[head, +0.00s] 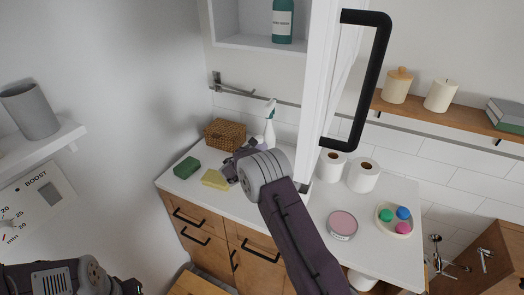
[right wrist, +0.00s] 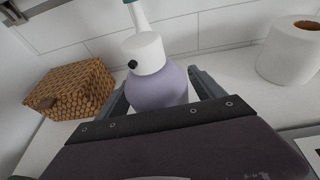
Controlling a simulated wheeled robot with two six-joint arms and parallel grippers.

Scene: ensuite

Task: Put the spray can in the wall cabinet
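The spray can has a lavender body and a white cap with a small black nozzle. It stands upright on the counter in the head view (head: 262,146) and fills the middle of the right wrist view (right wrist: 158,88). My right gripper (head: 240,158) is low over the counter, its fingers open on either side of the can; its base hides the can's lower part in the wrist view. The wall cabinet (head: 260,44) is above, its white door (head: 318,80) swung open with a black handle.
A white trigger bottle (head: 269,128) stands right behind the can. A wicker basket (head: 224,134), green box (head: 187,168) and yellow sponge (head: 214,179) lie left. Toilet rolls (head: 363,175), a pink tin (head: 343,224) and a dish stand right. A teal bottle (head: 283,20) is in the cabinet.

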